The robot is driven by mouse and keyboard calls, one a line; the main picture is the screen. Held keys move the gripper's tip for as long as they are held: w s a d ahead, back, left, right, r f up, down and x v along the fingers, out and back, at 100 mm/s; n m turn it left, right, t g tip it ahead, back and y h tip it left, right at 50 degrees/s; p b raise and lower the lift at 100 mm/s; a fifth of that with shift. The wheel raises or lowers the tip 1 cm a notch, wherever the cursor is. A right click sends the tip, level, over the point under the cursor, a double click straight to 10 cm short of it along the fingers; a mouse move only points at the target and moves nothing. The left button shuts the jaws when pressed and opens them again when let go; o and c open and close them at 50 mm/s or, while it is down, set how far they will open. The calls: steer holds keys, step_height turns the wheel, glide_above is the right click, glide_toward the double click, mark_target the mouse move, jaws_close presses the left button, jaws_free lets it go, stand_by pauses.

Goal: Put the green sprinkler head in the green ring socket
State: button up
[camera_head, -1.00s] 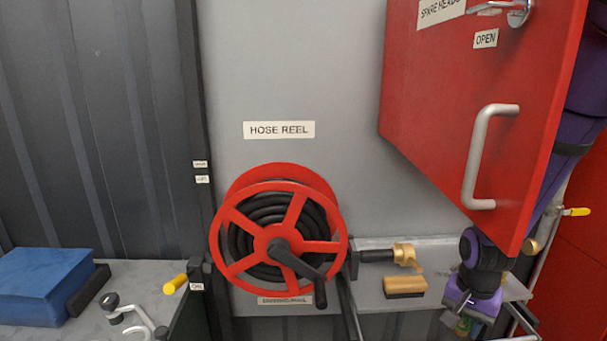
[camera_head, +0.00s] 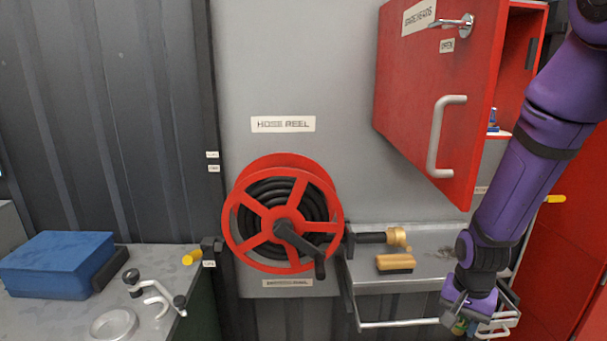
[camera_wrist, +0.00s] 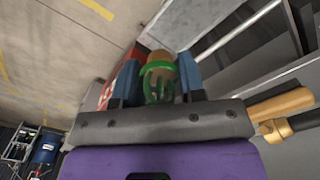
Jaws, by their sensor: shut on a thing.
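My gripper (camera_wrist: 158,88) is shut on the green sprinkler head (camera_wrist: 158,70), which shows in the wrist view between the two blue fingers. The sprinkler head has a brass-brown end and a green band and frame. In the head view my gripper (camera_head: 477,318) hangs at the lower right, in front of the grey shelf's rail. The held head is mostly hidden there; a small green bit shows beside the gripper. I cannot make out the green ring socket in either view.
The red cabinet door (camera_head: 415,110) stands open left of my arm. A brass nozzle (camera_head: 396,238) and a wooden brush (camera_head: 395,263) are on the grey shelf (camera_head: 430,240). The red hose reel (camera_head: 283,215) is left of it. A blue box (camera_head: 58,262) sits on the left bench.

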steer(key=w+a+f+n, duration=0.1)
steer(key=w+f+n, duration=0.2)
steer(key=w+f, duration=0.2)
steer(key=w+a+f+n, duration=0.1)
steer(key=w+f+n, duration=0.3)
steer(key=w, duration=0.7)
steer(key=shift+f+n, duration=0.3)
steer(key=shift+f, duration=0.2)
steer(key=shift+d, duration=0.1)
steer(key=shift+s, duration=0.1)
